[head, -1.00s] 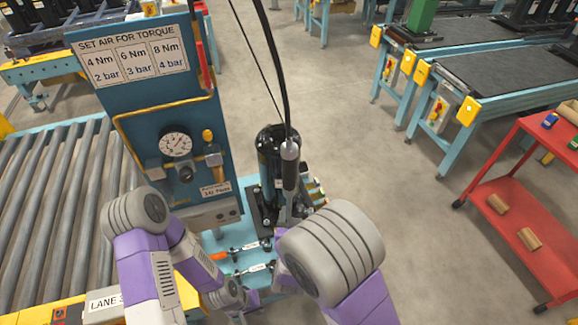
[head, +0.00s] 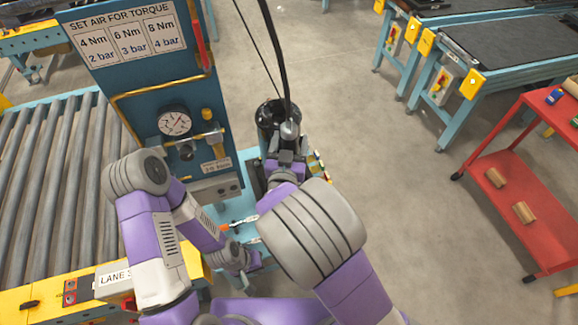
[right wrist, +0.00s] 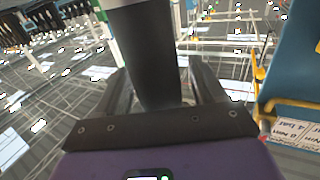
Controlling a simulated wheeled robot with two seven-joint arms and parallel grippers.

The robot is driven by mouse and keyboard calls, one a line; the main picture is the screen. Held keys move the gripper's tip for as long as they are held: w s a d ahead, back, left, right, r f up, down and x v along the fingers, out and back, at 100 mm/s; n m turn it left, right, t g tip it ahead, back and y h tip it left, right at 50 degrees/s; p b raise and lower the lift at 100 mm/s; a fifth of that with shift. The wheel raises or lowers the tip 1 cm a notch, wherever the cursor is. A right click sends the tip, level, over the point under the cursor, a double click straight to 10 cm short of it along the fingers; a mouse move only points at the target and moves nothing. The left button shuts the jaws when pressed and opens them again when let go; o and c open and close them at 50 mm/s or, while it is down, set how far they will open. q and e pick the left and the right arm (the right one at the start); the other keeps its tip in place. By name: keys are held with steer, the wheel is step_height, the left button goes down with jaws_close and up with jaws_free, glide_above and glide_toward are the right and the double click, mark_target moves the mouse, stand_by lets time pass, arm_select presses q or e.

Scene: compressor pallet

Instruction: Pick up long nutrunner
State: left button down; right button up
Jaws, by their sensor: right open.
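The long nutrunner (head: 289,131) is a dark, upright tool hanging on a black hose in the head view. Only its top end shows there; my right arm hides the rest. My right gripper (head: 288,160) is at it, just below that top end. In the right wrist view its dark grey cylindrical body (right wrist: 148,55) stands between the two spread fingers of my right gripper (right wrist: 162,88). I cannot tell whether either finger touches it. My left gripper (head: 246,263) is low over the blue bench, apart from the nutrunner; its jaws are too small to judge.
A blue torque panel (head: 135,70) with a pressure gauge (head: 174,122) stands left of the nutrunner. A black cylindrical holder (head: 268,112) is close behind it. A roller conveyor (head: 50,190) lies left, a red cart (head: 520,200) right. The floor between is clear.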

steer(key=shift+w, duration=0.1)
jaws_close()
steer(key=shift+r, duration=0.1)
stand_by(0.6)
